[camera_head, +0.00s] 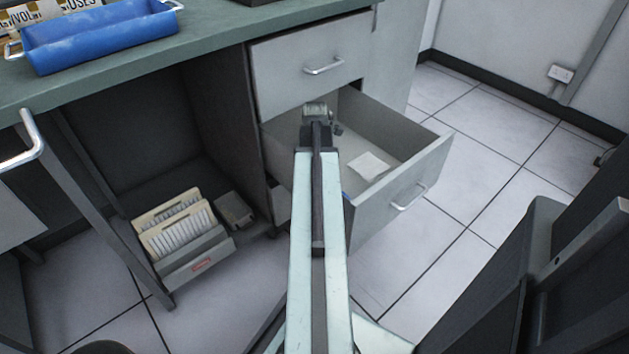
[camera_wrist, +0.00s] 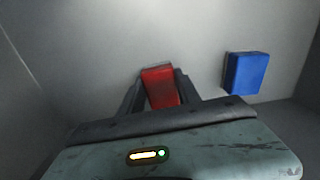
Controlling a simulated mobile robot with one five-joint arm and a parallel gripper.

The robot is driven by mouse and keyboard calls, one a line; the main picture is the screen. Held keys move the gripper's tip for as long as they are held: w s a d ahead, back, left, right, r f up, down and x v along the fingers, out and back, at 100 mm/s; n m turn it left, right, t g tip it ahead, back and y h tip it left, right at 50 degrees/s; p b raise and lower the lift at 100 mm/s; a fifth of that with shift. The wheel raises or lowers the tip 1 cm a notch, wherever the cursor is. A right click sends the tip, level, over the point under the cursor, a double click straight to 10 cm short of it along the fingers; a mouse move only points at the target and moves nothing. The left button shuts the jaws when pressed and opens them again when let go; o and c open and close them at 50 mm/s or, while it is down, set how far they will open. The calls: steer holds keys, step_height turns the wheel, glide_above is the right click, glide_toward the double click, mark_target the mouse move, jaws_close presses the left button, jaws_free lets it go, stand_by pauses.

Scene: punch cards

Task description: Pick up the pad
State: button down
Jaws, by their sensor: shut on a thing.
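In the wrist view my gripper (camera_wrist: 160,78) has its two dark fingers closed on either side of a small red block-like pad (camera_wrist: 160,88). A blue block (camera_wrist: 246,73) lies to the right, apart from the fingers, on the grey drawer surface. In the head view my arm reaches into the open drawer (camera_head: 424,168). The fingers and the red pad are hidden there behind my arm. A flat white square (camera_head: 368,165), which looks like paper or a note pad, lies in the drawer right of my arm.
The shut upper drawer (camera_head: 310,62) is just above my arm. The open drawer's walls enclose the gripper. A blue tray (camera_head: 98,38) stands on the green worktop (camera_head: 205,42). A card rack (camera_head: 198,262) stands on the lower shelf.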

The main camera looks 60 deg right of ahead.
steer(key=shift+r, duration=0.1)
step_height(320, 180, up, 10)
steer(key=p, duration=1)
